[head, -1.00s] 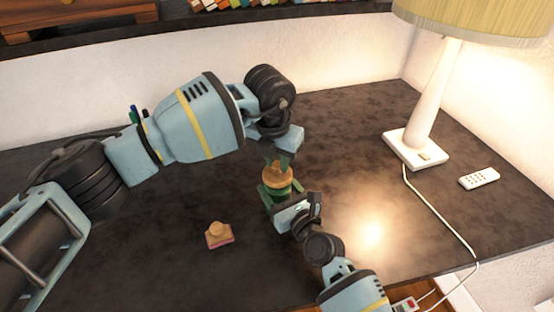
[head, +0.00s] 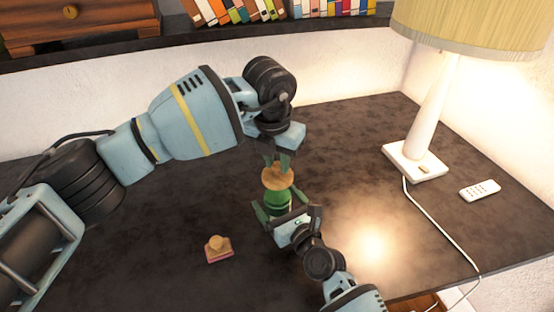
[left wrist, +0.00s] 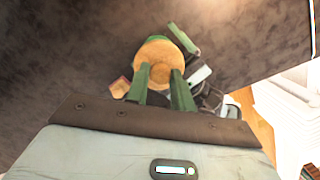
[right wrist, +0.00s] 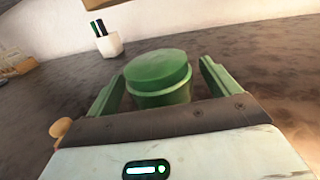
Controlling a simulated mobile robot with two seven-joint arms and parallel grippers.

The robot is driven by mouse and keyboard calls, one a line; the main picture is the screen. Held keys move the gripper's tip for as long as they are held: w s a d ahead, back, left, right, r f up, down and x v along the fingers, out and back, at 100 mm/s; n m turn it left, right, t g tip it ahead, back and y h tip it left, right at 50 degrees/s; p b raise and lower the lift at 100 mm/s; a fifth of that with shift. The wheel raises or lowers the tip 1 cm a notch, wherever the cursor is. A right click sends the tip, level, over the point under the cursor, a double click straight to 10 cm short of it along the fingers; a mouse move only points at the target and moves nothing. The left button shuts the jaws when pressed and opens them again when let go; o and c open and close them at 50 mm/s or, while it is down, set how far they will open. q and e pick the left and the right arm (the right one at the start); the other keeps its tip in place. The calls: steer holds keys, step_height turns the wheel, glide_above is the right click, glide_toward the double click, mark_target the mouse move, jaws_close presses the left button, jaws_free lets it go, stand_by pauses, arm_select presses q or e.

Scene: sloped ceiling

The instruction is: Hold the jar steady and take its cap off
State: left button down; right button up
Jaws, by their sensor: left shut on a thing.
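The jar (head: 278,203) is green and upright on the dark desk. My left gripper (head: 279,164) is above it, shut on the tan cap (head: 277,179). The left wrist view shows the fingers on the knob of the cap (left wrist: 153,54). In the right wrist view the jar's green top (right wrist: 157,67) is bare, so the cap is raised clear of it. My right gripper (head: 284,212) is low at the jar, one finger on each side. The right wrist view shows gaps between its open fingers and the jar.
A small wooden-handled stamp (head: 218,248) lies left of the jar. A lamp (head: 415,160) and a remote (head: 480,190) stand right, with a cord to the front edge. A white pen cup (right wrist: 109,44) is near the wall. The desk between is clear.

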arm_select(q)
steer(key=shift+r, duration=0.15)
arm_select(e)
steer(key=shift+s+d, duration=0.35)
steer(key=shift+s, duration=0.15)
arm_select(q)
steer(key=shift+f, duration=0.25)
arm_select(e)
steer(key=v, duration=1)
steer(key=shift+s+d, duration=0.2)
steer(key=shift+s, duration=0.15)
arm_select(q)
steer(key=shift+s, duration=0.1)
arm_select(e)
steer(key=shift+s, duration=0.1)
